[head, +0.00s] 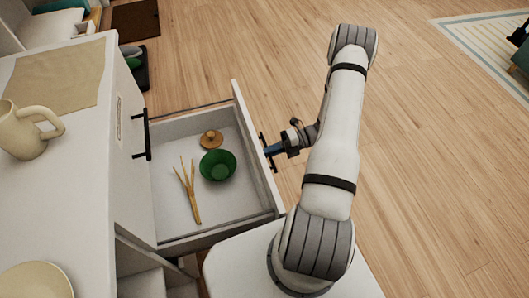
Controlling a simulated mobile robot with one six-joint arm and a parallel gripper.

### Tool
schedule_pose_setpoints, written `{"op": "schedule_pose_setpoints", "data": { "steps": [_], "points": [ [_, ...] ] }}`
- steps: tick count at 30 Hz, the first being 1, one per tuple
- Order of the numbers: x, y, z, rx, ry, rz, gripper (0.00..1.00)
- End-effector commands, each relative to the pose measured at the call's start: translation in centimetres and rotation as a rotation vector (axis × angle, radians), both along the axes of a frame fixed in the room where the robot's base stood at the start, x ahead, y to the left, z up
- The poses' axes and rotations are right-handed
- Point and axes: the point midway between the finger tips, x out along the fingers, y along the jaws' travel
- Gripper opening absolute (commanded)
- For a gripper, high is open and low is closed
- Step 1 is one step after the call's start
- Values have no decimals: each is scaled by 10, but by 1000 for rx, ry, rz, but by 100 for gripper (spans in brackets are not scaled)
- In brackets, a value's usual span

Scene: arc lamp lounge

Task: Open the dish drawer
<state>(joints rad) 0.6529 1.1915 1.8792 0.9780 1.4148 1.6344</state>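The dish drawer (245,218) is pulled well out of the white cabinet, to the right. Inside it lie a green bowl (218,165), a round wooden lid-like piece (211,139) and a forked wooden utensil (190,190). The drawer's dark bar handle (263,139) is on its outer front face. My gripper (272,150) is at the middle of this handle, its bluish fingers pointing left at it. The fingertips are too small and partly hidden to tell whether they are closed around the bar.
A cream mug (27,130), a beige mat (60,78) and a plate (36,282) are on the cabinet top (85,190). Another dark handle (147,135) is on the cabinet front left of the drawer. A dark bin (136,68) stands behind.

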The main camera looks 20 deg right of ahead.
Motion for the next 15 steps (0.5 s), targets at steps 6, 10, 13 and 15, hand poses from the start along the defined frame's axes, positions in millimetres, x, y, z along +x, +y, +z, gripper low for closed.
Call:
{"op": "schedule_pose_setpoints", "data": {
  "steps": [6,10,13,15],
  "points": [
    [4,-1,0,-7,-7,-7,20],
    [3,0,0,-4,-6,-4,27],
    [3,0,0,-4,-4,-3,27],
    [3,0,0,-3,-4,-3,27]
  ]
}}
